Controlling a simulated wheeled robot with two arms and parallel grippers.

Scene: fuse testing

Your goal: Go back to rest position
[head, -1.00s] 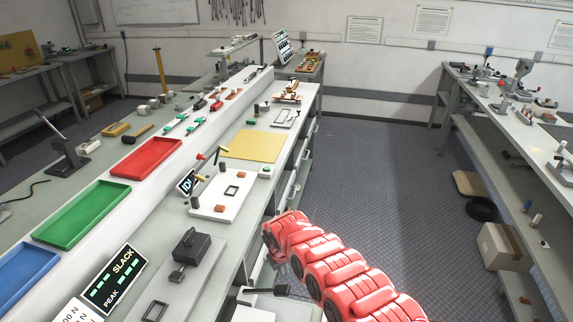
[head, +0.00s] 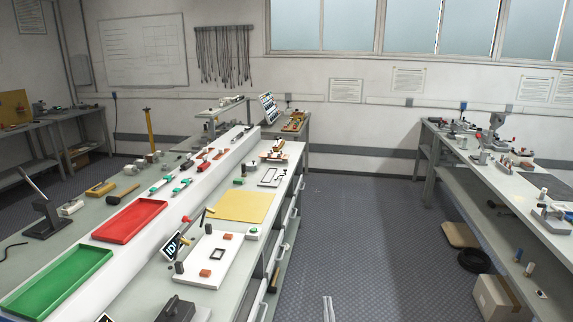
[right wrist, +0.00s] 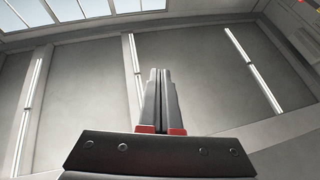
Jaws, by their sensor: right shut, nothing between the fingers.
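My right gripper (right wrist: 162,75) is in the middle of the right wrist view. Its two dark fingers are together with nothing between them. Behind the fingers are grey panels with bright light strips, which look like the ceiling. In the head view only the narrow tips of the right gripper (head: 328,308) show at the bottom edge, over the floor and to the right of the workbench (head: 232,285). They touch nothing there. My left gripper is in neither view.
The bench holds a red tray (head: 130,220), a green tray (head: 55,282), a yellow mat (head: 245,207) and a white board (head: 213,270) with small parts. A second bench (head: 510,185) stands at the right, with a cardboard box (head: 497,300) below. The floor between is clear.

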